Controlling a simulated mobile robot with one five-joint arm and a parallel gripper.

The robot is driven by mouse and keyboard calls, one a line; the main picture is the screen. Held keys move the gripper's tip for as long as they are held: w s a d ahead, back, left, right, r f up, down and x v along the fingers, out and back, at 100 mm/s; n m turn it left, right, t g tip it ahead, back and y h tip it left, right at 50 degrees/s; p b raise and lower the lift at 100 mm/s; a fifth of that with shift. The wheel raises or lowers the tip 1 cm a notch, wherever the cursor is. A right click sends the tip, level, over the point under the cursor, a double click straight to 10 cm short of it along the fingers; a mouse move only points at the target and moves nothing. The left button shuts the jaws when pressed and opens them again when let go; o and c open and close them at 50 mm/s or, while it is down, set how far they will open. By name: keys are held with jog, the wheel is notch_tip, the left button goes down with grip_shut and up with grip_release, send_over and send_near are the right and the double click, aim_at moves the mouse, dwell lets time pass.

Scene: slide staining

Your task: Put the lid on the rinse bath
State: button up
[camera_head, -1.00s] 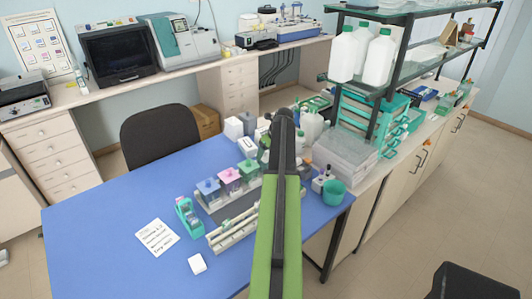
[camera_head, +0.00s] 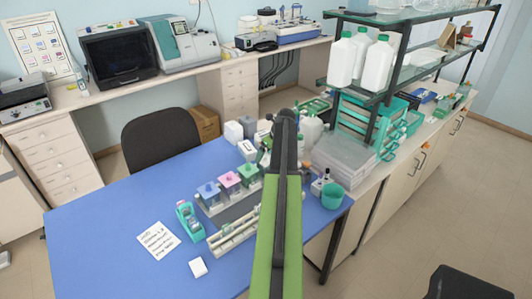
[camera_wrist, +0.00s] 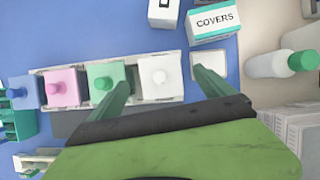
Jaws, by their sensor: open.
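In the wrist view a row of staining baths stands in a pale rack (camera_wrist: 150,102). Blue (camera_wrist: 22,92), pink (camera_wrist: 62,87) and green (camera_wrist: 106,78) lids with knobs top three of them. A white lid with a round knob (camera_wrist: 160,76) is over the fourth place, at the right end; I take this place as the rinse bath. I cannot tell whether the lid sits fully down. My gripper (camera_wrist: 160,80) is open above it, with one finger to each side and a gap to the knob. In the head view my arm hides this end of the rack.
A white square piece (camera_wrist: 208,66) lies right of the rack, by the right finger. A COVERS box (camera_wrist: 213,24) and a white bottle with green cap (camera_wrist: 280,64) stand near. A teal cup (camera_head: 333,195) is at the table's right edge. The blue table's front left is mostly clear.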

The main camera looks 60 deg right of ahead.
jog(key=p+v, duration=1.1)
jog(key=v, duration=0.3)
jog(key=shift+s+r+p, duration=0.15)
jog(key=shift+r+p, duration=0.1)
jog(key=shift+p, duration=0.15)
